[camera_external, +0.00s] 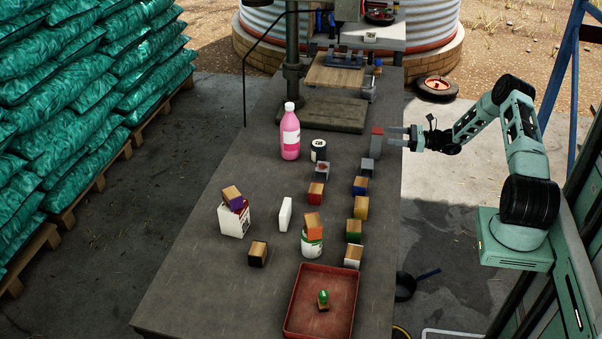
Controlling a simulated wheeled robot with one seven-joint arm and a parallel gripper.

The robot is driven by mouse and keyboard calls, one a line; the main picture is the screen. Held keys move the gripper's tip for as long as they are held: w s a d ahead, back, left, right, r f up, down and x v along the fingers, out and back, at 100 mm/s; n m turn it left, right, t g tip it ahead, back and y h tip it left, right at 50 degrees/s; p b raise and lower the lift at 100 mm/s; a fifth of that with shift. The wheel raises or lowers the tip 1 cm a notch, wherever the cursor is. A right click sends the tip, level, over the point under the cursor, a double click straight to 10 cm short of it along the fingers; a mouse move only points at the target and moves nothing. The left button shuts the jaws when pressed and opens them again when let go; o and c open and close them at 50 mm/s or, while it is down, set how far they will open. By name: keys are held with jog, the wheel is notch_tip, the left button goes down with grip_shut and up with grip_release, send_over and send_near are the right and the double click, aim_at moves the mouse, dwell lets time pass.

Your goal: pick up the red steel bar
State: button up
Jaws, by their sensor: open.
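A grey block with a red-painted upper part (377,133), which looks like the red steel bar, stands upright near the right edge of the workbench. My gripper (391,137) reaches in from the right with its fingers pointing left at this bar. The jaws are open and nothing shows between them. The fingertips are just right of the bar; I cannot tell whether they touch it.
A grey block (367,166) stands just in front of the bar. Several coloured wooden blocks, a pink bottle (290,135), a dark can (318,150) and a red tray (294,318) occupy the workbench (195,290). A drill press base (320,116) stands behind.

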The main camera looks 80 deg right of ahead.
aim_at(377, 133)
jog(key=shift+w+a+r+p, duration=0.1)
jog(key=shift+w+p, duration=0.05)
jog(key=shift+w, duration=0.95)
jog(key=shift+w+a+r+p, duration=0.1)
jog(key=shift+w+a, duration=0.05)
jog(key=shift+w, duration=0.95)
jog(key=shift+w+a+r+p, duration=0.1)
jog(key=shift+w+p, duration=0.05)
jog(key=shift+w, duration=0.95)
jog(key=c, duration=1.2)
